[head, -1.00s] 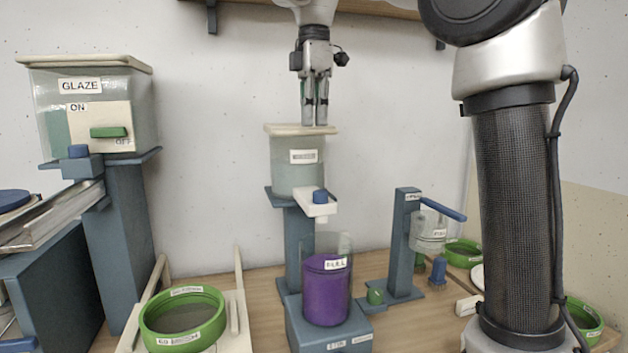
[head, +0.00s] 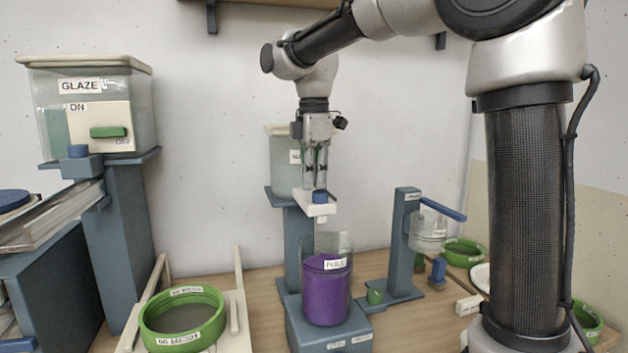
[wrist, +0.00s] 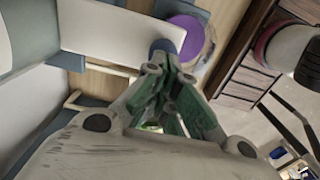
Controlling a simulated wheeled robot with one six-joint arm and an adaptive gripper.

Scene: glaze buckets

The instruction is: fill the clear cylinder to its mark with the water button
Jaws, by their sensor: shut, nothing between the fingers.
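The clear cylinder (head: 346,243) stands upright on a blue-grey base (head: 330,333), with purple contents (head: 327,290) up to about its FULL label (head: 335,264). Above it, a white spout block with a blue button (head: 319,197) juts from the water tank (head: 284,165). My gripper (head: 316,187) is shut and empty, pointing down with its tips at or just above the blue button; I cannot tell whether they touch. In the wrist view, the shut fingers (wrist: 165,95) partly cover the blue button (wrist: 163,46), with the purple contents (wrist: 186,35) beyond.
A GLAZE tank (head: 95,110) with a green ON/OFF switch (head: 108,132) stands at left. A green-rimmed sieve (head: 182,315) sits at front left. A stand with a blue lever (head: 443,209) is right of the cylinder. Green bowls (head: 463,252) lie farther right.

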